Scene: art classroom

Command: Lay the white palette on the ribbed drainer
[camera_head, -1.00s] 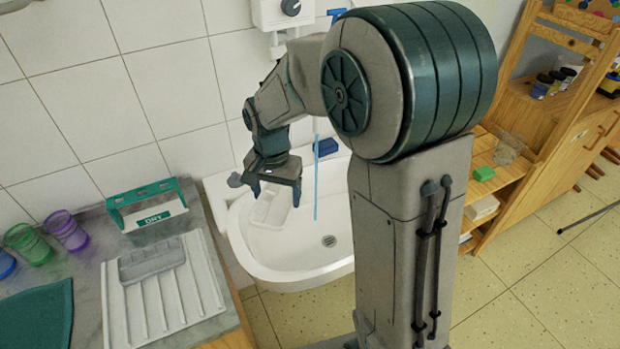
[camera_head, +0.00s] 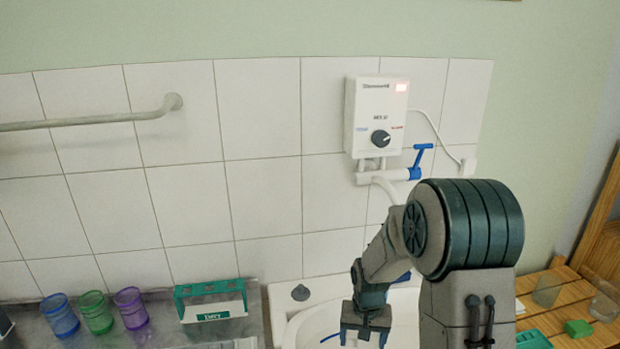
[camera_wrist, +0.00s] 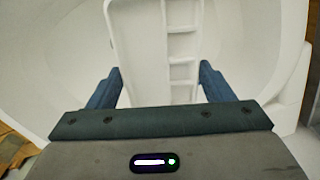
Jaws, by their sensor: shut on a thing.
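The white palette (camera_wrist: 150,60), with a row of small wells along its right side, lies between my two fingers in the wrist view. My gripper (camera_wrist: 158,88) is shut on it, with the white basin behind it. In the head view my gripper (camera_head: 363,338) is over the sink at the bottom edge, and the palette is out of sight there. Only a pale sliver, probably the far edge of the ribbed drainer (camera_head: 238,343), shows at the bottom, left of the sink.
The white sink (camera_head: 305,325) is partly hidden by my arm. A green-and-white holder (camera_head: 211,300) and blue, green and purple cups (camera_head: 130,308) stand on the counter to the left. The water heater (camera_head: 376,115) and blue-handled tap (camera_head: 418,165) are on the wall above.

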